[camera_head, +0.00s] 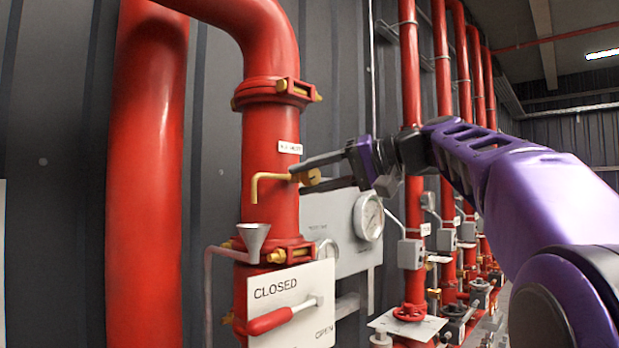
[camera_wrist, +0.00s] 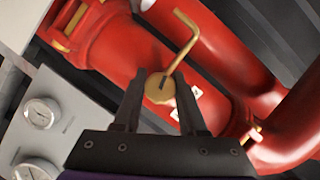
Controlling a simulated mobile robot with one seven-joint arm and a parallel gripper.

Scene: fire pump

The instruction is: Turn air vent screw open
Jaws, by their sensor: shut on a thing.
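The brass air vent screw (camera_head: 312,178) sits on the side of a red vertical pipe (camera_head: 270,148). A bent brass outlet tube (camera_head: 262,178) leaves the fitting to the left. In the wrist view the round brass screw head (camera_wrist: 156,92) with a dark slot lies between the fingers, the tube (camera_wrist: 187,36) beyond it. My gripper (camera_head: 298,168) reaches in from the right at the screw and is shut on it; it also shows in the wrist view (camera_wrist: 160,78). The exact finger contact is hard to see.
A grey funnel (camera_head: 253,238) stands below the tube. Lower down is a CLOSED/OPEN plate (camera_head: 292,290) with a red-handled lever (camera_head: 270,321). A grey gauge panel (camera_head: 338,228) is behind. More red pipes and valves run off to the right.

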